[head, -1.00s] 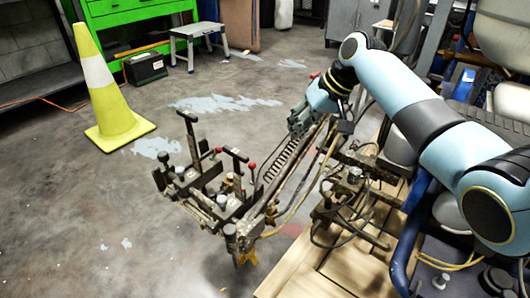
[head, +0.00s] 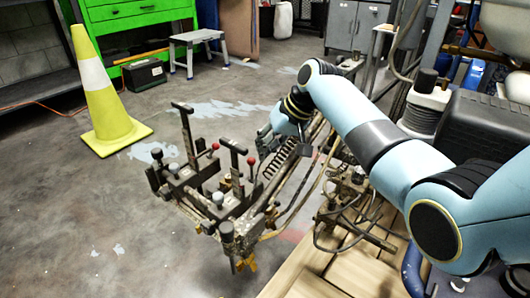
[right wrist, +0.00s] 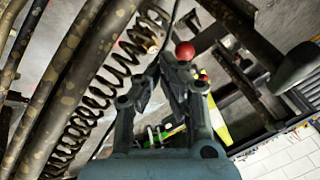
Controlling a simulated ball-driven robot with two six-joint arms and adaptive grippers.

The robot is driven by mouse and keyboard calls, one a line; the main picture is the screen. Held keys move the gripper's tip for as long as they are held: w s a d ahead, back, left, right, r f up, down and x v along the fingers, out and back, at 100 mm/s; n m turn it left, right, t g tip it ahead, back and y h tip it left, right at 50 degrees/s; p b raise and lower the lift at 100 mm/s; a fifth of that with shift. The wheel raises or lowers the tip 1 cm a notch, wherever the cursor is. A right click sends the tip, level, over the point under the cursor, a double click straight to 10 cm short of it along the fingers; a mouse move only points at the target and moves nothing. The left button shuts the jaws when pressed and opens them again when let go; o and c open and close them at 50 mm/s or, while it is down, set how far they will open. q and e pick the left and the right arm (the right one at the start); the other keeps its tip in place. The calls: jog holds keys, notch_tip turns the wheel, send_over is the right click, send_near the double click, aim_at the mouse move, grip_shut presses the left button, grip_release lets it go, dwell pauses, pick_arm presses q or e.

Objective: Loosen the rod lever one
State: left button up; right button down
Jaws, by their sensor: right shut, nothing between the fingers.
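The line striper's control assembly (head: 190,188) stands in the middle of the head view. It carries two upright levers with black T-handles, one at the left (head: 183,106) and one nearer the middle (head: 232,146). Thin rods end in red ball knobs, one left (head: 215,147) and one right (head: 251,161). I cannot tell which is rod lever one. My right gripper (head: 266,137) is behind and right of the levers, shut and empty. In the right wrist view a red knob (right wrist: 185,51) shows just beyond the fingertips (right wrist: 168,68), seemingly apart from them. My left gripper is out of view.
A coiled spring hose (head: 275,160) and long rails run beside the levers, close to my right gripper; the coil (right wrist: 85,110) fills the wrist view's left. A yellow cone (head: 97,95) stands at the left. Open floor (head: 70,215) lies left of the machine.

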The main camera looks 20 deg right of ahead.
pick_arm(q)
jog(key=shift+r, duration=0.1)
pick_arm(e)
jog(key=shift+a, duration=0.15)
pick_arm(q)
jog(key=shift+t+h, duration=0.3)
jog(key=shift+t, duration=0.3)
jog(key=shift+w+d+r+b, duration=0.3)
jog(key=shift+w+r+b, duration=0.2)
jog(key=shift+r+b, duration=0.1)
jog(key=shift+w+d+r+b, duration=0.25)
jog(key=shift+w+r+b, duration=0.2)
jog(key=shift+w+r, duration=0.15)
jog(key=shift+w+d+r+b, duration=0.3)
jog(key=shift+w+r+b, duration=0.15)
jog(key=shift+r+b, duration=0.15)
pick_arm(e)
jog(key=shift+w+a+f+g+h, duration=0.15)
jog(key=shift+w+a+g+h, duration=0.4)
jog(key=shift+w+g, duration=0.25)
jog(key=shift+w+a+f+g+h, duration=0.1)
jog(key=shift+w+a+g+h, duration=0.35)
jog(key=shift+w+g+h, duration=0.25)
jog(key=shift+w+a+f+g+h, duration=0.15)
jog(key=shift+w+a+g+h, duration=0.35)
jog(key=shift+w+g, duration=0.35)
jog(key=shift+s, duration=0.1)
